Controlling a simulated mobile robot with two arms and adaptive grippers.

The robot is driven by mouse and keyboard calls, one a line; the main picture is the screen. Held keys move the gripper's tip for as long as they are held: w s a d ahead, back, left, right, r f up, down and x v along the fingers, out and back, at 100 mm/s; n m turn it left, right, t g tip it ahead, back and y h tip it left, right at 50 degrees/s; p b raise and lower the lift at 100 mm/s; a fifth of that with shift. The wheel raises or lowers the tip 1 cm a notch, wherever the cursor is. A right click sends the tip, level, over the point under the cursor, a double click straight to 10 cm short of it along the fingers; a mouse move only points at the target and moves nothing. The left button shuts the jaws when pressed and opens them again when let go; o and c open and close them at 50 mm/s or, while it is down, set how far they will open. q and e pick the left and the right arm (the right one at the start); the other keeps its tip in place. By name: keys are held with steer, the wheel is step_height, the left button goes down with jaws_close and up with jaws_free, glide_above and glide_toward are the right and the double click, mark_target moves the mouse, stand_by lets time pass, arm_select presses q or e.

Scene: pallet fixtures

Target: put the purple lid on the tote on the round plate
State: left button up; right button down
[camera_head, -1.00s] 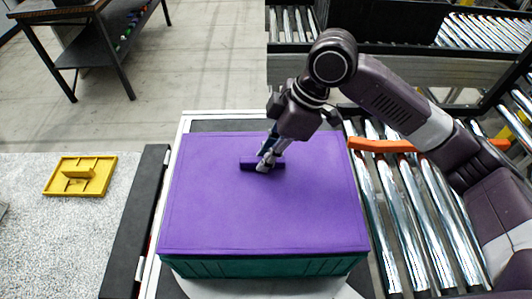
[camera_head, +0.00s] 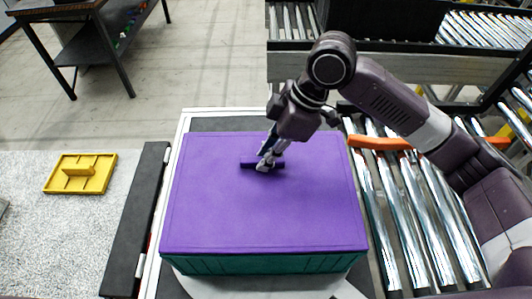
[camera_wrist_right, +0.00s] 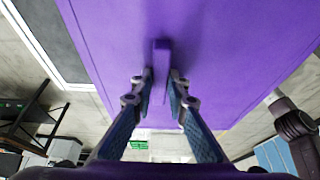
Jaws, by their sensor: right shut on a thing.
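The purple lid (camera_head: 265,210) lies flat over the top of the dark green tote (camera_head: 265,265), its edges roughly lined up with the tote's walls. The tote stands on the pale round plate (camera_head: 250,287), whose front rim shows below it. My right gripper (camera_head: 267,163) is shut on the lid's purple bar handle (camera_head: 248,162) near the lid's middle. In the right wrist view the handle (camera_wrist_right: 160,65) sits between the two fingertips (camera_wrist_right: 160,88). The seam between lid and tote is visible only at the front. My left gripper is out of view.
A dark rail (camera_head: 137,220) runs left of the plate. Roller conveyors (camera_head: 410,220) lie at right, with an orange bar (camera_head: 385,143), and behind. A dark table stands at the far left.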

steer(key=shift+f, duration=0.15)
steer(key=c, duration=1.8)
jaws_free()
steer(key=v, duration=1.2)
